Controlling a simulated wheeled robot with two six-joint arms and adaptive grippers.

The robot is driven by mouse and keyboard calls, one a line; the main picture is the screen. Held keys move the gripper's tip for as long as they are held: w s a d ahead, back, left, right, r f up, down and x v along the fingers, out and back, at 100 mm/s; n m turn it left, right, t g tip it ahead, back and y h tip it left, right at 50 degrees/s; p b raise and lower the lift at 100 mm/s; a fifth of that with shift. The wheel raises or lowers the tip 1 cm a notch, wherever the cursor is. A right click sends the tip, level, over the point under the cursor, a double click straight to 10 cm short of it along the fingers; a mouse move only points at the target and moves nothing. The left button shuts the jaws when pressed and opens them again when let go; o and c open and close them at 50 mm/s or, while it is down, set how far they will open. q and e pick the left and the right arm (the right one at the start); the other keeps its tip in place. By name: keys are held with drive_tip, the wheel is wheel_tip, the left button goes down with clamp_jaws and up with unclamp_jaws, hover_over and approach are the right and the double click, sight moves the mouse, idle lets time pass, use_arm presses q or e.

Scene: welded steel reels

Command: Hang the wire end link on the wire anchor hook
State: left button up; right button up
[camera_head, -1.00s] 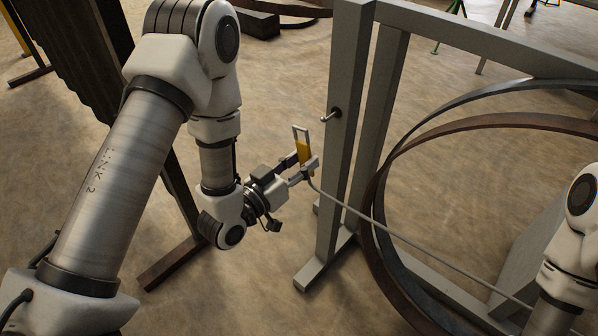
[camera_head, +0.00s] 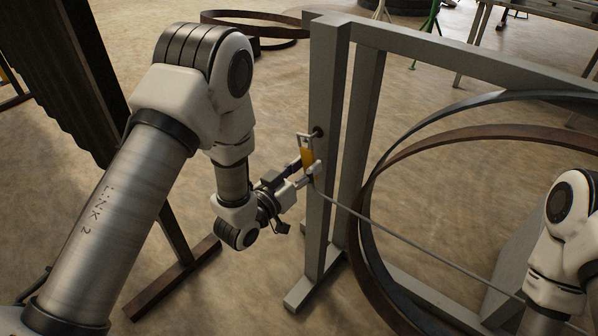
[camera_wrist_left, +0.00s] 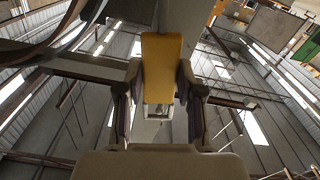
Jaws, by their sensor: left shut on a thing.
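The wire end link is a yellow block (camera_head: 308,158) with a pale rectangular metal loop at its upper end. My left gripper (camera_head: 309,170) is shut on it and holds it upright, close to the left side of the grey steel post. In the left wrist view the yellow block (camera_wrist_left: 162,68) sits between the two fingers. The wire anchor hook (camera_head: 319,132) is a short dark peg on the post, right beside the loop's upper part. I cannot tell whether the peg enters the loop. The wire (camera_head: 400,239) runs from the link down to the right. My right gripper is out of view.
The grey post (camera_head: 324,220) belongs to a steel frame whose top beam (camera_head: 450,54) runs right. Large steel rings (camera_head: 480,137) stand inside the frame. A dark corrugated panel (camera_head: 62,90) stands at left. My right arm shows at the right edge.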

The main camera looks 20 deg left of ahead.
use_arm(q)
drive_tip(key=shift+x, duration=0.95)
drive_tip(key=shift+w+d+f+b, duration=0.25)
drive_tip(key=shift+w+f+b, duration=0.1)
drive_tip(key=shift+w+f, duration=0.3)
drive_tip(key=shift+r, duration=0.1)
drive_tip(key=o, duration=1.1)
drive_tip(key=shift+o, duration=0.2)
drive_tip(key=v, duration=1.2)
